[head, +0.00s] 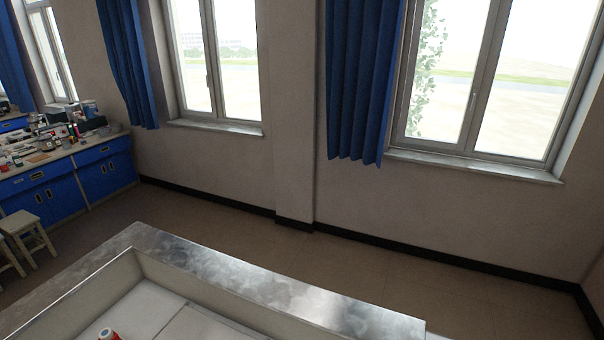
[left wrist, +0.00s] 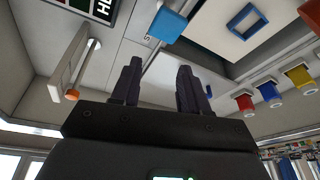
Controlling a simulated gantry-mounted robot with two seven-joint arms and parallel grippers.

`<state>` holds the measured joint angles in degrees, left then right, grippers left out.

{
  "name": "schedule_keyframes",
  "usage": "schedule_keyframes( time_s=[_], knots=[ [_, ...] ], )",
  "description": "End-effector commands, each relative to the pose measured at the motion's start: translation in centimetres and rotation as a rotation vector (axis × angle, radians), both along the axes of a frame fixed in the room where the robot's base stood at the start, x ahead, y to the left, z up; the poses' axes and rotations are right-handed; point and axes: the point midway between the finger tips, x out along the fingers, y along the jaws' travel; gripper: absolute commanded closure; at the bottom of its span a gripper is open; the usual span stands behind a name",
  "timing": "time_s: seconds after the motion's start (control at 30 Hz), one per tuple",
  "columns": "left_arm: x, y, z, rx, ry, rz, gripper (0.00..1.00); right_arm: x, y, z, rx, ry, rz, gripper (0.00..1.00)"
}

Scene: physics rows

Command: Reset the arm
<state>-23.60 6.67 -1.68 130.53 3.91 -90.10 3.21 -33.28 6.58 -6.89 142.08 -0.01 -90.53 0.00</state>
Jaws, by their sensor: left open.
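My left gripper (left wrist: 158,75) shows in the left wrist view with its two dark fingers apart and nothing between them. No arm or gripper of mine shows in the head view. My right gripper is in neither view.
In the head view, a worktop with a metal rim (head: 270,288) fills the bottom, with a red-topped object (head: 108,334) partly cut off. A blue lab bench (head: 80,178) and stool (head: 28,235) stand left. The wrist view shows red (left wrist: 244,103), blue (left wrist: 270,91) and yellow (left wrist: 299,75) parts.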

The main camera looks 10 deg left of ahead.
Motion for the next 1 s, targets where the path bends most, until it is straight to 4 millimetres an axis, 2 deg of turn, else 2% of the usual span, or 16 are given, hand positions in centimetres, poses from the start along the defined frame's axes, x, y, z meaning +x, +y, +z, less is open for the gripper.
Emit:
schedule_keyframes(
  time_s=[0.03, 0.2, 0.3, 0.7, 0.83, 1.0],
  knots=[
    [-1.6, -1.3, 0.7, -0.005, 0.001, -0.053, 0.56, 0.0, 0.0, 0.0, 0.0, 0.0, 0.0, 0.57],
    [-6.0, -5.4, 3.4, -0.028, -0.008, -0.219, 0.56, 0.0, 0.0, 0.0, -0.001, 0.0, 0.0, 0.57],
    [-5.7, -5.3, 6.3, -0.025, -0.011, -0.218, 0.56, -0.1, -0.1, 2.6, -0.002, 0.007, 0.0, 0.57],
    [-5.6, -5.2, 14.3, -0.026, -0.011, -0.213, 0.56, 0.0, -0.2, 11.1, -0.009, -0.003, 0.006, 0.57],
    [-5.6, -5.2, 15.8, -0.026, -0.011, -0.213, 0.56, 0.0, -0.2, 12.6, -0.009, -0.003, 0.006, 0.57],
    [-5.6, -5.2, 16.3, -0.026, -0.011, -0.212, 0.56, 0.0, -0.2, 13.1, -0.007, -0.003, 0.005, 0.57]
  ],
)
